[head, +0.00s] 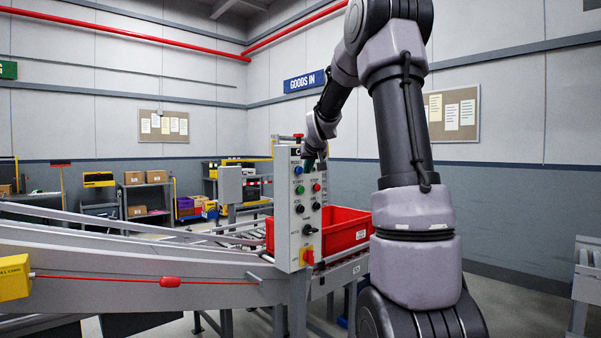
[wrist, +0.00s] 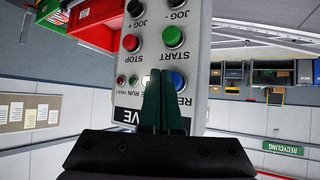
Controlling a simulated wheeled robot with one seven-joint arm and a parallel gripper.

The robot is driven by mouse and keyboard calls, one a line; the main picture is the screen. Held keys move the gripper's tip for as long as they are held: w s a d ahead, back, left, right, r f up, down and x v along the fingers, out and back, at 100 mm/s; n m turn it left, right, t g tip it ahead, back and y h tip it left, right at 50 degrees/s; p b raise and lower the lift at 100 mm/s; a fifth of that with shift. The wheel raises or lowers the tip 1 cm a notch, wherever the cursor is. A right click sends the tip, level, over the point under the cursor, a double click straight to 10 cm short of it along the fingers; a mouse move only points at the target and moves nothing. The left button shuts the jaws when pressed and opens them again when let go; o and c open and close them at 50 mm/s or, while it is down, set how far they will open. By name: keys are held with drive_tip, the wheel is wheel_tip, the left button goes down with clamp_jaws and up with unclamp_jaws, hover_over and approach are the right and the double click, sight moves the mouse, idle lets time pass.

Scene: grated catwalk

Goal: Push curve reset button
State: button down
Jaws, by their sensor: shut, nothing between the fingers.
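The grey control panel (head: 310,222) stands upright on the conveyor side; the wrist view shows it upside down. The blue button (head: 298,170) is at the panel's top left in the head view. It also shows in the wrist view (wrist: 179,80), next to a partly hidden label starting "RE". My gripper (head: 315,160) is at the panel's upper part. Its dark green fingers (wrist: 163,76) are shut and empty in the wrist view, overlapping the panel between a white lamp (wrist: 146,82) and the blue button, partly covering the button's edge. I cannot tell whether they touch.
A green START button (wrist: 173,36) and a red STOP button (wrist: 130,42) are close to the blue one. Black jog knobs and a red-and-yellow switch (head: 308,256) sit lower. A red crate (head: 345,228) stands on rollers behind the panel. A red pull cord runs along the conveyor.

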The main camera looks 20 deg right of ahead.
drive_tip(key=shift+s, duration=0.1)
drive_tip(key=shift+s+d, duration=0.3)
drive_tip(key=shift+s, duration=0.45)
drive_tip(key=shift+s+d, duration=0.3)
drive_tip(key=shift+s, duration=0.45)
drive_tip(key=shift+s+d, duration=0.3)
drive_tip(key=shift+s, duration=0.45)
drive_tip(key=s+a+r+g+y, duration=0.1)
drive_tip(key=s+a+r+y, duration=0.1)
drive_tip(key=s+a, duration=1.05)
drive_tip(key=s+a+f+m+g+y, duration=0.1)
drive_tip(key=s+a+f, duration=0.1)
drive_tip(key=s, duration=0.9)
drive_tip(key=s+a+f+m+g+y, duration=0.1)
drive_tip(key=s+a+f, duration=0.2)
drive_tip(key=s, duration=0.8)
drive_tip(key=shift+s+a+f+g, duration=0.15)
drive_tip(key=shift+a+g, duration=0.15)
drive_tip(key=shift+a, duration=0.25)
